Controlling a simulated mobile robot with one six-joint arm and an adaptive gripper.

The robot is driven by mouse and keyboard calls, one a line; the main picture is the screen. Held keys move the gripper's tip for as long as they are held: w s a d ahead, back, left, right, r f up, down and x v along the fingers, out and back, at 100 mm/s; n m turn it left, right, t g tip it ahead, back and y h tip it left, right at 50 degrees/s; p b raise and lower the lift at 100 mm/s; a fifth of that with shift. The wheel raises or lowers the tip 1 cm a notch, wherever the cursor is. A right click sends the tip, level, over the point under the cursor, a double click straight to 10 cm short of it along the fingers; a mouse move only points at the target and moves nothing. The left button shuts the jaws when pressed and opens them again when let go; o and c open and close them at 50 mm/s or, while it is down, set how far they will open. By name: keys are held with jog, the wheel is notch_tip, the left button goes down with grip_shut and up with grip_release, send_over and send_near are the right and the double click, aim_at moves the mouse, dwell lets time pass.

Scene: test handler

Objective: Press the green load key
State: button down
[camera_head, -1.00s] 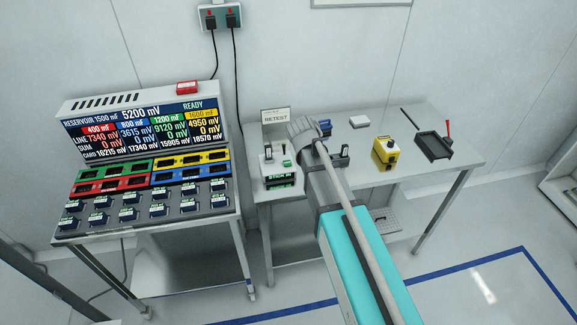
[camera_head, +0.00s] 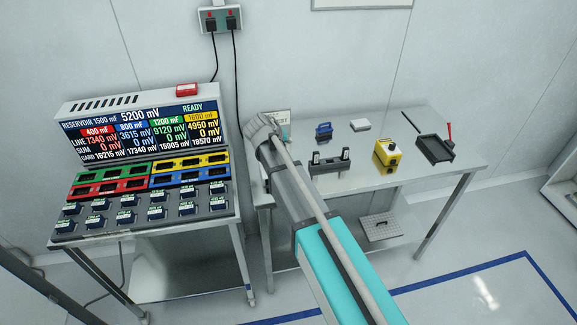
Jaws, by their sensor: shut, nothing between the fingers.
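The arm now covers the white tester with the small green key that stood at the left end of the bench, so I cannot see the key. My arm reaches across the left part of the bench, and its rounded grey end (camera_head: 262,130) is over the tester's place. My gripper is at that end. Its fingertips are hidden, and I cannot tell whether they touch the key. The sign card (camera_head: 276,115) behind is partly covered, with only the end of its lettering showing.
The bench (camera_head: 440,165) also holds a dark two-post fixture (camera_head: 330,161), a blue item (camera_head: 323,130), a white block (camera_head: 360,125), a yellow box (camera_head: 387,152) and a black tray (camera_head: 434,148). A display console (camera_head: 143,125) with coloured slots stands left, on a separate table.

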jog(key=shift+f+b, duration=4.3)
jog(key=shift+f, duration=0.05)
jog(key=shift+f, duration=0.1)
jog(key=shift+f+b, duration=0.3)
jog(key=shift+b, duration=0.1)
jog(key=shift+f+b, duration=0.4)
jog(key=shift+r, duration=0.15)
jog(key=shift+r+p, duration=0.7)
jog(key=shift+p, duration=0.15)
jog(key=shift+r+p, duration=2.5)
jog(key=shift+s, duration=0.1)
